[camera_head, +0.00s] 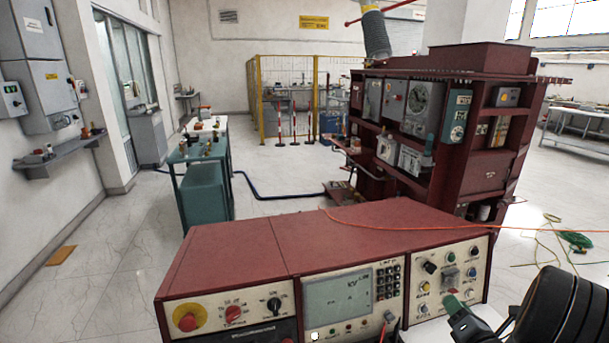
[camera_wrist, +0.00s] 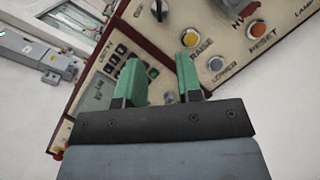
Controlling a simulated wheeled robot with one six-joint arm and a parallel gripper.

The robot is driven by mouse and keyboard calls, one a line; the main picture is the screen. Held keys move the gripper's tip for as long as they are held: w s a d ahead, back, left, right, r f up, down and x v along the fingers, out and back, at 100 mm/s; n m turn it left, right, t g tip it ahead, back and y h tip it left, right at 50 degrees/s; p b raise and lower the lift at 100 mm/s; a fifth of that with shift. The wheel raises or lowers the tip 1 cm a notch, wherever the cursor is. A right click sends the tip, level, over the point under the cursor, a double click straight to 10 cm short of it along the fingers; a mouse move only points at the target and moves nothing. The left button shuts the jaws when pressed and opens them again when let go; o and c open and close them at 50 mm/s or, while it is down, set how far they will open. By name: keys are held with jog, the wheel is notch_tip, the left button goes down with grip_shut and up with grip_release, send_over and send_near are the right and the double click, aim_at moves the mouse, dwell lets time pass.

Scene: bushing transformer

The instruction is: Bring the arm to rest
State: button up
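My gripper (camera_wrist: 160,66) shows its two green fingers apart in the wrist view, with nothing clearly held between them. In the head view my gripper (camera_head: 453,303) is at the lower right, in front of the right panel of a red control console (camera_head: 285,238). The wrist view looks onto the console's panel, with a yellow button (camera_wrist: 190,37) marked RAISE, a grey button (camera_wrist: 216,63) marked LOWER and an orange button (camera_wrist: 257,30) marked RESET beyond the fingers. I cannot tell whether the fingers touch the panel. My black arm fills the lower right corner of the head view.
A tall dark red transformer cabinet (camera_head: 489,180) stands behind the console. A teal bench (camera_head: 206,190) is at the left. An orange cable (camera_head: 400,226) runs across the console's top, and a green cable coil (camera_head: 575,241) lies at the right. Floor is open at the left.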

jog(key=s+a+f+n+g+y, duration=0.1)
jog(key=s+a+n+g+y, duration=0.3)
jog(key=a+n+g, duration=0.65)
jog(key=s+a+f+n+g+y, duration=0.3)
jog(key=a+n, duration=0.5)
jog(key=n, duration=0.7)
jog(key=s+a+r+n+h, duration=0.2)
jog(key=a+r+n+h, duration=0.1)
jog(key=n, duration=0.6)
jog(key=s+a+r+n+h, duration=0.3)
jog(key=a+r+n, duration=0.1)
jog(key=r+n, duration=0.4)
jog(key=shift+a+r+n, duration=0.25)
jog(key=shift+a+n, duration=0.1)
jog(key=shift+n, duration=0.4)
